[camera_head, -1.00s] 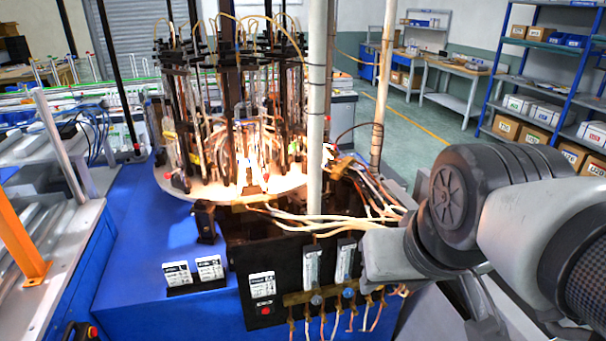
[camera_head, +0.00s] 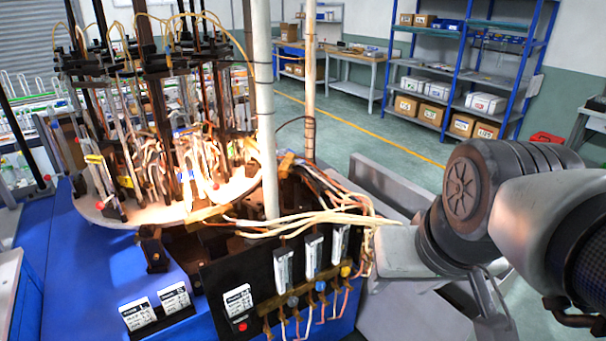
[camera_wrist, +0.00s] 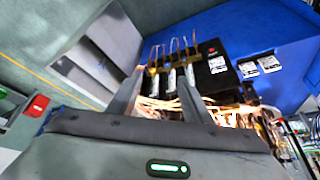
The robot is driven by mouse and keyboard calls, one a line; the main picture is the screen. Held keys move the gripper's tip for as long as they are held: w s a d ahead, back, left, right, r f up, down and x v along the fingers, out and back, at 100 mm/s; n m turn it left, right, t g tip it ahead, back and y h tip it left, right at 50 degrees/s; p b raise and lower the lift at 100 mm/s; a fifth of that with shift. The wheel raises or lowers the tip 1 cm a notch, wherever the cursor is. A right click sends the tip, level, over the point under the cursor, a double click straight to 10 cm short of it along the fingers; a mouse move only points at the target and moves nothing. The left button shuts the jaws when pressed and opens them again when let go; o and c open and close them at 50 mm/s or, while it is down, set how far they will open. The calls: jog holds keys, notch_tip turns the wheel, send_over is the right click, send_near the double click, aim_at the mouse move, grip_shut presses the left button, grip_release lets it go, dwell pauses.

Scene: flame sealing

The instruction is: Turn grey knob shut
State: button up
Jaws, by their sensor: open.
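A black panel (camera_head: 228,277) on the front of the machine carries several upright flow tubes above a brass manifold. Small knobs sit along this manifold: a grey-blue one (camera_head: 293,302), a blue one (camera_head: 320,287) and a yellow one (camera_head: 346,271). In the wrist view the panel (camera_wrist: 218,85) appears upside down beyond my gripper (camera_wrist: 160,79). My gripper's two fingers are apart with nothing held between them, and appear short of the panel. The head view shows my arm at right, but no fingertips clearly.
Pale hoses (camera_head: 300,220) bunch over the panel's top right, and copper tubes hang below the manifold. Lit burners and glass stand on the round turntable (camera_head: 180,215) behind. A white post (camera_head: 266,110) rises behind the panel. Open floor (camera_head: 350,120) lies beyond.

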jog(key=w+a+f+m+g+y+b, duration=0.1)
jog(key=a+f+m+g+y+b, duration=0.15)
jog(key=a+f, duration=0.45)
jog(key=w+a+f+m+g+y+b, duration=0.1)
jog(key=a+f+g+y+b, duration=0.2)
jog(key=f, duration=0.8)
jog(key=m+t+y+b, duration=0.4)
jog(key=m+t+b, duration=0.9)
jog(key=m, duration=1.2)
send_near(294, 302)
jog(key=w+a, duration=0.2)
jog(key=w+a+f+t, duration=0.1)
jog(key=w+a, duration=0.1)
jog(key=w, duration=0.1)
jog(key=w+a+f+t, duration=0.1)
jog(key=w+a, duration=0.1)
jog(key=w, duration=0.1)
jog(key=shift+w+a, duration=0.1)
jog(key=shift+a, duration=0.05)
